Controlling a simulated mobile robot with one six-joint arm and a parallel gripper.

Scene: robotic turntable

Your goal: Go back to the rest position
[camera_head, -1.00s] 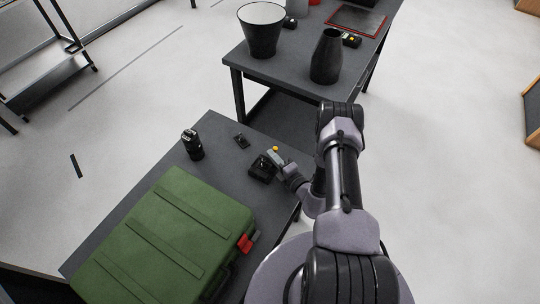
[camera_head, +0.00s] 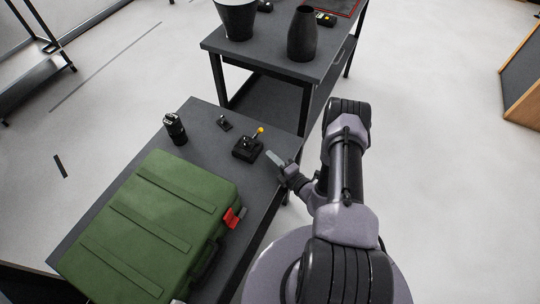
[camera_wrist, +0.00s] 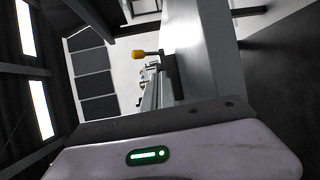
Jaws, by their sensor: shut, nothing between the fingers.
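My gripper (camera_head: 273,160) is at the right edge of the near dark table (camera_head: 205,115), in the head view. It is shut with nothing in it. It is beside a small black device with a yellow knob (camera_head: 248,147), a short gap apart. In the wrist view the yellow knob (camera_wrist: 139,55) shows ahead of the gripper, on its dark stem. My arm is folded at the right of the head view.
A large green case (camera_head: 150,225) with a red latch covers the table's front. A black cylinder (camera_head: 174,129) and a small dark item (camera_head: 224,122) stand behind it. A second table (camera_head: 270,62) holds a bucket (camera_head: 237,20) and a dark vase (camera_head: 302,35).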

